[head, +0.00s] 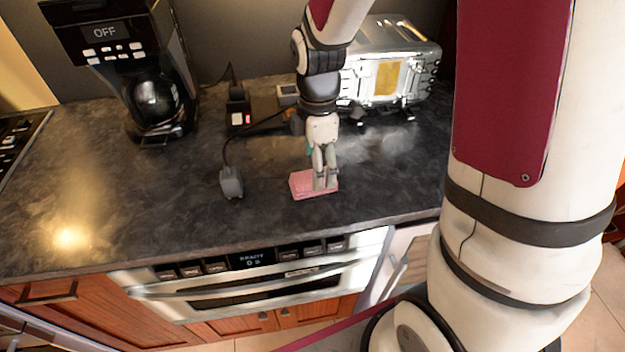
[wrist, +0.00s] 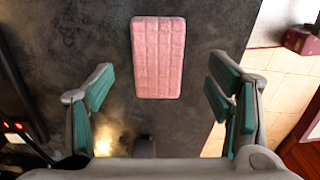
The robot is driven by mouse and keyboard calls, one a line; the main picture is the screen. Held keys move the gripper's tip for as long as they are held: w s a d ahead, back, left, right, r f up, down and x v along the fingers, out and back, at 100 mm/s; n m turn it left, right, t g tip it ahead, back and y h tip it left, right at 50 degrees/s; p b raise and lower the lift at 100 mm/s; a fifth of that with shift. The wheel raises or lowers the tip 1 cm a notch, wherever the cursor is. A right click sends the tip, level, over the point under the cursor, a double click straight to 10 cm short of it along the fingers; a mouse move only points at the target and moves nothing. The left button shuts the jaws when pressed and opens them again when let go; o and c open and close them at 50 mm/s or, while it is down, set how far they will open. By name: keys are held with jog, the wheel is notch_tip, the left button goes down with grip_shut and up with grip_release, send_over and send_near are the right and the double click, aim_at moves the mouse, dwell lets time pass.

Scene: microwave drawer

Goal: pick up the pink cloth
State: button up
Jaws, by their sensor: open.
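The pink cloth (head: 302,185) is a small folded rectangle lying flat on the dark countertop, near its front edge. My gripper (head: 325,184) is over it and hides its right part in the head view. In the wrist view the pink cloth (wrist: 158,57) shows whole, with a grid texture, ahead of and between the teal-padded fingers. My gripper (wrist: 165,95) is open and empty in the wrist view, with its fingers spread wider than the cloth. The exact height above the cloth is hard to tell.
A coffee maker (head: 155,95) stands at the back left and a silver toaster (head: 385,75) at the back right. A grey plug (head: 231,182) on a cord lies left of the cloth. A microwave drawer (head: 260,280) is below the counter. The left counter is clear.

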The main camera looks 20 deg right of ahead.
notch_tip(320, 180, down, 4)
jog(key=shift+w+d+f, duration=0.1)
jog(key=shift+d, duration=0.05)
jog(key=shift+c, duration=0.3)
jog(key=c, duration=1.1)
